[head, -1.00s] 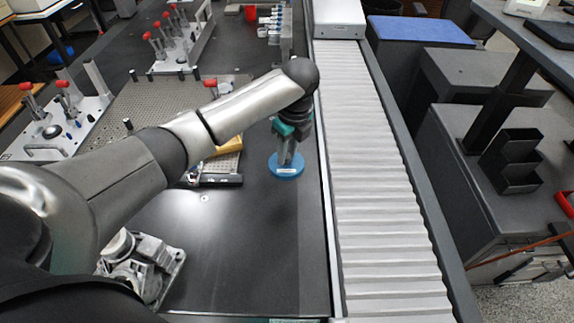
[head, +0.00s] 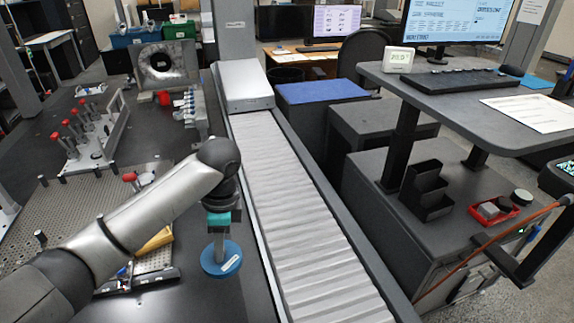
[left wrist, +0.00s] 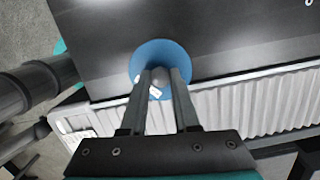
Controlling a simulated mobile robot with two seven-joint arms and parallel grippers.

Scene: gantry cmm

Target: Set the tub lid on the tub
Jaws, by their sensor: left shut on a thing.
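The tub lid, a round blue disc with a small white label (head: 228,264), hangs below my left gripper (head: 218,246) in the head view. In the left wrist view the lid (left wrist: 150,50) lies at the fingertips, and the two fingers (left wrist: 159,80) are shut on its grey knob. The lid is over the dark tabletop beside the conveyor; I cannot tell whether it touches the table. I cannot make out the tub for certain in the current views. A teal edge (left wrist: 60,47) shows at the left of the wrist view, unclear what it belongs to. My right gripper is out of view.
A ribbed grey conveyor (head: 290,200) runs just right of the lid. A perforated plate (head: 75,220) and a fixture with red-knobbed clamps (head: 85,150) stand left. Further right are a raised desk (head: 450,100) and a red tray (head: 512,208). Dark tabletop around the lid is clear.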

